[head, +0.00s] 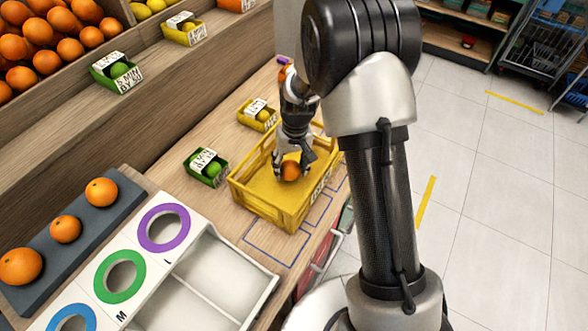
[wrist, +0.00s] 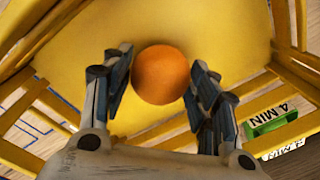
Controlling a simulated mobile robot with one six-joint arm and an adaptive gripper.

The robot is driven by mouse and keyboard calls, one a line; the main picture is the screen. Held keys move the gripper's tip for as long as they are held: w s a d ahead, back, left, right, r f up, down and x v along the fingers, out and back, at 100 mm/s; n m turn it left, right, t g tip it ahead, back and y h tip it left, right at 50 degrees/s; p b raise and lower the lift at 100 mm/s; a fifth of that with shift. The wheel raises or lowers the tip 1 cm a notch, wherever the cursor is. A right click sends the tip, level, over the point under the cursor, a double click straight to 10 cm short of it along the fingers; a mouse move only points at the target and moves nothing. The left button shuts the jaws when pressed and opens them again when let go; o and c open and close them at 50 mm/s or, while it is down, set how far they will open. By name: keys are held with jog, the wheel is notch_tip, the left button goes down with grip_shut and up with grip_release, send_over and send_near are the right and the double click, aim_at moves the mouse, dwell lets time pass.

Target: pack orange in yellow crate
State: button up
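The yellow crate (head: 244,199) stands on the wooden counter, and its walls and floor surround the view in the wrist view (wrist: 75,62). My gripper (head: 294,163) reaches down inside the crate. An orange (head: 290,171) sits between its two fingers, low in the crate. In the wrist view the orange (wrist: 161,75) has a finger against each side. I cannot tell whether its underside touches the crate floor. More oranges (head: 101,192) rest on a dark tray at the left.
Small green (head: 206,167) and yellow (head: 258,114) boxes stand close to the crate. A white sorting board with coloured rings (head: 163,228) lies at the front left. Piled oranges (head: 45,62) fill the upper shelf. Tiled floor (head: 480,180) is open at the right.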

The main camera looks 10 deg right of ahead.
jog(key=o, duration=0.5)
jog(key=shift+c, duration=0.2)
notch_tip(320, 180, up, 12)
jog(key=d, duration=0.1)
dwell(0.8)
jog(key=s+r+t, duration=0.2)
jog(key=s+r, duration=0.9)
jog(key=r, duration=0.1)
jog(key=s+r+t+h, duration=0.1)
jog(key=s+r+t, duration=0.1)
jog(key=s, duration=1.3)
jog(key=shift+s+d+r+t, duration=0.3)
jog(key=shift+s+d+r, duration=0.05)
jog(key=shift+d, duration=0.1)
